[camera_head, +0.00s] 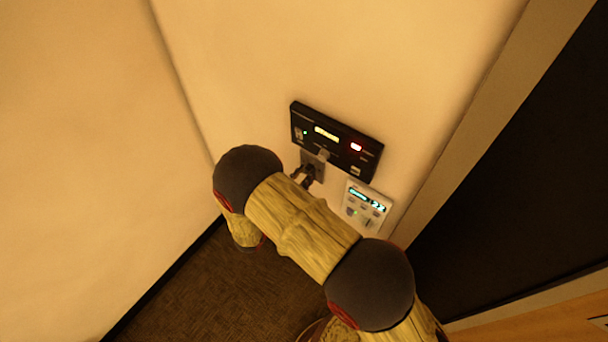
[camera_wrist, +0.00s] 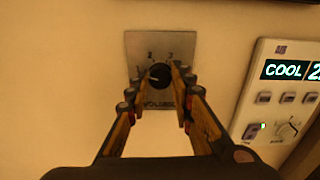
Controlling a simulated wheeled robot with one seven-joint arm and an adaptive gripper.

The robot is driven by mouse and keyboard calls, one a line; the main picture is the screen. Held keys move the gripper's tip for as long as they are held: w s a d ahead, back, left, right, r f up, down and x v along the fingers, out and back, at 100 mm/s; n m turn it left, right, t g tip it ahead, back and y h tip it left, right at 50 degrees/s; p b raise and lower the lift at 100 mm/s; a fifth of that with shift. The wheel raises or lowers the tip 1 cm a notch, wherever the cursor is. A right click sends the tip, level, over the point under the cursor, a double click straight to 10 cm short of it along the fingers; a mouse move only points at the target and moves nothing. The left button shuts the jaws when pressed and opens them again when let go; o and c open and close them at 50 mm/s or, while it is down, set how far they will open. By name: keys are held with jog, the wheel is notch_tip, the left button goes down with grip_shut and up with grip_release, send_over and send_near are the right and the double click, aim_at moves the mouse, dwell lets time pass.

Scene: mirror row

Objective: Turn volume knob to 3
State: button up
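The volume knob (camera_wrist: 159,73) is a small black round knob on a grey metal wall plate (camera_wrist: 135,44). Its light mark appears to point left. The numerals 2 and 3 show above it, 3 at the upper right; the VOLUME label below is partly covered by my fingers. My gripper (camera_wrist: 157,77) is open, with one fingertip on each side of the knob. I cannot tell whether they touch it. In the head view, my gripper (camera_head: 303,177) is at the grey plate (camera_head: 319,167), and the knob is hidden.
A white thermostat panel (camera_wrist: 283,95) reading COOL is right of the plate; it also shows in the head view (camera_head: 366,205). A black panel (camera_head: 337,142) with lit displays is just above the plate. A wall corner is at left, a dark framed opening at right.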

grip_shut()
jog(key=shift+b, duration=0.3)
jog(key=m+b, duration=0.9)
jog(key=b, duration=0.3)
jog(key=m+b, duration=1)
jog(key=b, duration=0.2)
jog(key=shift+f+m, duration=0.2)
jog(key=shift+m, duration=0.1)
jog(key=shift+r+b, duration=0.1)
jog(key=shift+b, duration=0.3)
jog(key=o, duration=0.6)
grip_release()
